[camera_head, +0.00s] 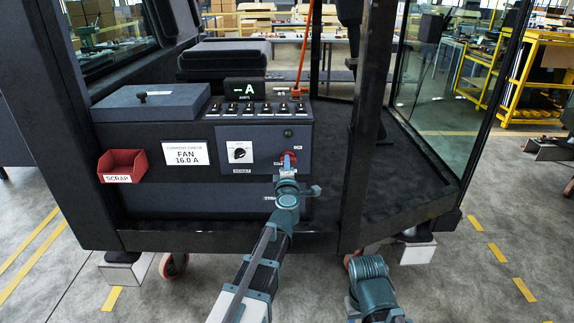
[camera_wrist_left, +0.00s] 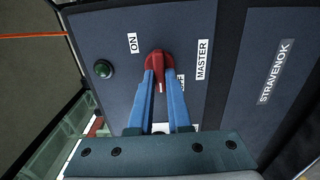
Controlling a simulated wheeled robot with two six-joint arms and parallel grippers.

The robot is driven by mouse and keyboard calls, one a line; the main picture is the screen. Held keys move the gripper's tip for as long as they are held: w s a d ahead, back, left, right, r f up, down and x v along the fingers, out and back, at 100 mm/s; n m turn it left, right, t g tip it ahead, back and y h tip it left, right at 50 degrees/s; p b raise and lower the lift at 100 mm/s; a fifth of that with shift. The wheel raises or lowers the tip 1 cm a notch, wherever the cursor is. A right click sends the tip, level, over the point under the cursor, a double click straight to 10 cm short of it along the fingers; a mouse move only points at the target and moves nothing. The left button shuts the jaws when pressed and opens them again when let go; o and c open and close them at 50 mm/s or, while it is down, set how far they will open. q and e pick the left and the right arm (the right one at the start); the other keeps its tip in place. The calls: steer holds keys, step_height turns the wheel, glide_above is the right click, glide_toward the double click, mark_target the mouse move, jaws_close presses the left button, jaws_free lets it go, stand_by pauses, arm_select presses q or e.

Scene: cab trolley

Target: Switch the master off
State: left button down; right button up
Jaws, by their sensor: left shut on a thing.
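The red master switch (camera_head: 289,157) is on the right of the dark control panel. In the left wrist view its red knob (camera_wrist_left: 158,63) has a white mark pointing down between the blue fingers. The ON label (camera_wrist_left: 133,42) is at its upper left and the MASTER label (camera_wrist_left: 203,60) at its right. Another label (camera_wrist_left: 180,82) is mostly hidden behind the right finger. My left gripper (camera_head: 287,171) is shut on the knob, a finger on each side, as the left wrist view (camera_wrist_left: 161,82) shows. My right gripper does not show; only part of my right arm does.
A green lamp (camera_wrist_left: 103,69) is beside the switch. The panel also has a rotary selector (camera_head: 240,152), a row of toggles (camera_head: 257,109), a display reading "-A" (camera_head: 245,89) and a red scrap bin (camera_head: 122,166). A dark cab post (camera_head: 366,130) stands right of the panel.

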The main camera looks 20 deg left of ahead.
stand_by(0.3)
arm_select(q)
steer(key=c, duration=0.9)
jaws_free()
steer(key=shift+o, duration=0.2)
steer(key=shift+s, duration=0.1)
